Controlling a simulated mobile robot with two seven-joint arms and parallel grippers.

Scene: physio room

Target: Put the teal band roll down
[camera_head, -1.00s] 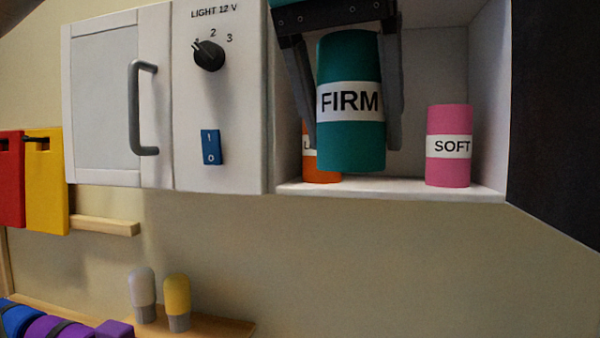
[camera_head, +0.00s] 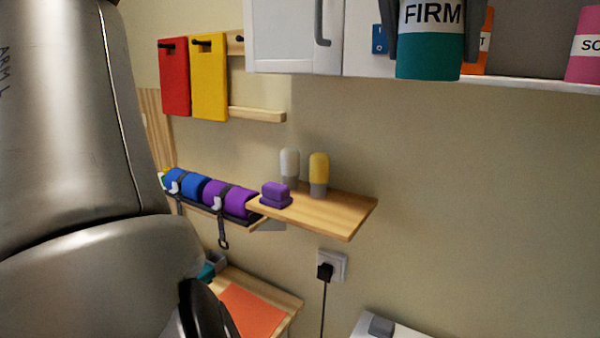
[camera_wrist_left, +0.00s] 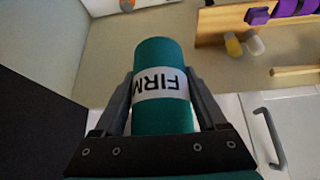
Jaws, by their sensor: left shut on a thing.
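The teal band roll (camera_head: 430,57) is labelled FIRM and stands upright at the top of the head view. My left gripper (camera_head: 432,35) is shut on it, with one dark finger on each side. The roll hangs in front of the cabinet, between the blue switch and the orange roll, and partly covers the orange roll. The top of the roll is cut off by the frame. In the left wrist view the teal roll (camera_wrist_left: 162,90) sits between the fingers of the left gripper (camera_wrist_left: 163,88), its label upside down. My right gripper is not in view.
The open cabinet shelf (camera_head: 520,79) holds an orange roll (camera_head: 482,47) and a pink roll (camera_head: 584,46). Below, a wooden shelf (camera_head: 335,216) carries two bottles (camera_head: 318,172) and a purple block (camera_head: 275,192); its right part is bare. Rolled mats (camera_head: 215,192) lie at left.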

